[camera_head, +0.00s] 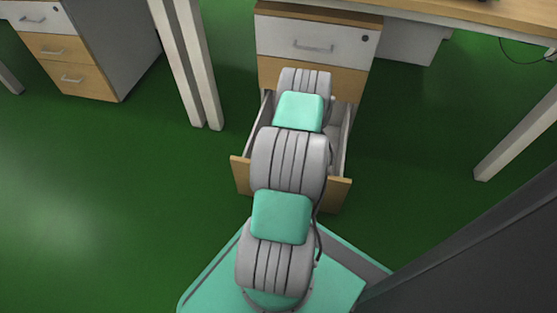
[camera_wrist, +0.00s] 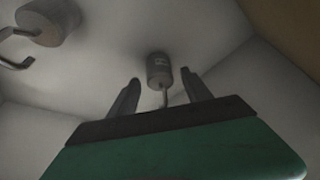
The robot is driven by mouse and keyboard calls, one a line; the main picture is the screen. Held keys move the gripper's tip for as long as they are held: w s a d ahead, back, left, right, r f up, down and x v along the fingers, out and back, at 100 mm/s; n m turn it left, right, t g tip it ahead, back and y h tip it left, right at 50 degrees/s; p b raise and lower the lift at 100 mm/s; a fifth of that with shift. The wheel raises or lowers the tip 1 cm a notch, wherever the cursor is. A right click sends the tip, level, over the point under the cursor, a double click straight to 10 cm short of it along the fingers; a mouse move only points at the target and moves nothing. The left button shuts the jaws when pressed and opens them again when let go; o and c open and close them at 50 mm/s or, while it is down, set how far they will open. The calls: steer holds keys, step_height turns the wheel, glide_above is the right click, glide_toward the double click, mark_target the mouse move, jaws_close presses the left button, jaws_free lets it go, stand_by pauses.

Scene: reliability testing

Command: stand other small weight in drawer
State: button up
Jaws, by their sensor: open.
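The drawer (camera_head: 340,190) is pulled out, and my arm covers most of its inside. In the wrist view, a small grey cylindrical weight (camera_wrist: 158,66) with a thin metal stem pointing toward my gripper is on the pale drawer floor (camera_wrist: 110,50). My gripper (camera_wrist: 160,76) is open, with one finger on each side of the weight and its stem; I cannot tell whether they touch. Whether this weight stands or lies is unclear. A larger-looking grey weight (camera_wrist: 48,22) with a bent hook is at the upper left, apart from the fingers. My gripper is hidden in the head view.
The drawer belongs to a white and wood cabinet (camera_head: 285,37) under a desk (camera_head: 460,14). Drawer walls (camera_wrist: 285,35) close in at the right of the wrist view. Another cabinet (camera_head: 75,50) and desk legs (camera_head: 185,60) stand left. Green floor (camera_head: 90,200) is clear at left.

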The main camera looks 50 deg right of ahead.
steer(key=p+v, duration=0.5)
steer(key=v, duration=0.6)
steer(key=w+a+r+n+g+y, duration=0.1)
steer(key=w+a+r, duration=0.5)
steer(key=a+r, duration=0.25)
steer(key=w+a+r+n, duration=0.1)
steer(key=w+a+r, duration=0.4)
steer(key=a+r, duration=0.4)
steer(key=s+a+r, duration=0.3)
steer(key=a+r, duration=0.1)
steer(key=a, duration=0.3)
steer(key=s+a+r+n+g, duration=0.1)
steer(key=s+a+r, duration=0.2)
steer(key=a+r, duration=0.2)
steer(key=s+a+r, duration=0.3)
steer(key=a+r, duration=0.2)
steer(key=a, duration=0.5)
steer(key=shift+s+a+y+b, duration=0.3)
steer(key=shift+s+a, duration=0.05)
steer(key=shift+s, duration=0.05)
